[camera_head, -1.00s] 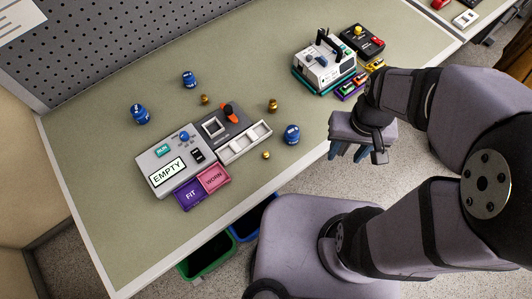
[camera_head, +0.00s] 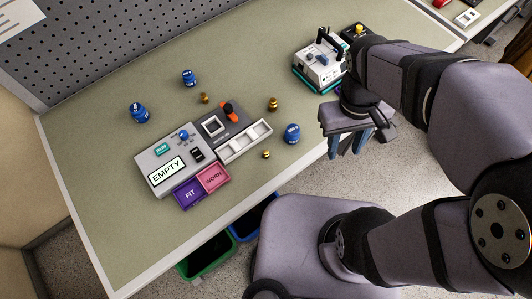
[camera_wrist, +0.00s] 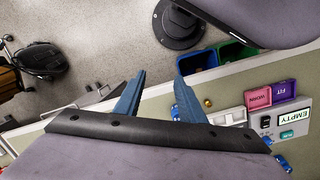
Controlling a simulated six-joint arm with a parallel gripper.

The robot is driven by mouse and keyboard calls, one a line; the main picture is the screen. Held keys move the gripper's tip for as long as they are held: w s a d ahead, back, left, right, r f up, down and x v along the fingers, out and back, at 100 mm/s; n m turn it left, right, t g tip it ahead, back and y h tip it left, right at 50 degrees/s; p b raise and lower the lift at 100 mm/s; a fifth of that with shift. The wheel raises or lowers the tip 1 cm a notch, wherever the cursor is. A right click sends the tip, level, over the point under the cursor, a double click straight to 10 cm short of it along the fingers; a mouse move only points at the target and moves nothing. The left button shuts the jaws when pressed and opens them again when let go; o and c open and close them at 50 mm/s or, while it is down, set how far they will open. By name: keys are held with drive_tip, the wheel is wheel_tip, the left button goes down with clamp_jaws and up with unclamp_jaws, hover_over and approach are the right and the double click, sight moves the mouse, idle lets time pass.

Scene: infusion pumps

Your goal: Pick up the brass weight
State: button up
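Three brass weights of different sizes show in the head view: a small one (camera_head: 266,154) near the front edge, a larger one (camera_head: 272,104) behind it, and another (camera_head: 204,98) farther back left. One brass weight also shows in the wrist view (camera_wrist: 208,102), right of the fingers. My gripper (camera_head: 350,147) is at the table's front edge, to the right of the weights and apart from them. In the wrist view its two blue fingers (camera_wrist: 155,85) are spread with nothing between them.
Blue weights or canisters (camera_head: 292,134) stand around the grey EMPTY panel (camera_head: 157,180). Purple FIT (camera_head: 188,194) and pink WORN (camera_head: 213,178) trays lie before it. A white pump (camera_head: 318,70) stands behind my gripper. Green (camera_head: 207,258) and blue (camera_head: 254,218) bins are below the edge.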

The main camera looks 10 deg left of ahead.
drive_tip(key=a+f+n+h, duration=0.1)
drive_tip(key=a+n+h, duration=0.1)
drive_tip(key=n, duration=0.2)
drive_tip(key=r+n+t+h+b, duration=0.2)
drive_tip(key=n+t+h+b, duration=0.3)
drive_tip(key=n+t, duration=1.2)
hover_over(264, 154)
drive_tip(key=v, duration=0.6)
drive_tip(key=n+g, duration=0.5)
drive_tip(key=shift+t+y, duration=0.3)
drive_tip(key=shift+y, duration=0.2)
wheel_tip(264, 154, down, 16)
drive_tip(key=shift+w+a+f, duration=0.1)
drive_tip(key=shift+a+f, duration=0.05)
drive_tip(key=shift+f, duration=0.45)
drive_tip(key=shift+p+x, duration=1.55)
drive_tip(key=shift+x, duration=1.75)
drive_tip(key=shift+w+d+f, duration=0.15)
drive_tip(key=shift+w+d, duration=0.05)
drive_tip(key=shift+w, duration=0.1)
clamp_jaws()
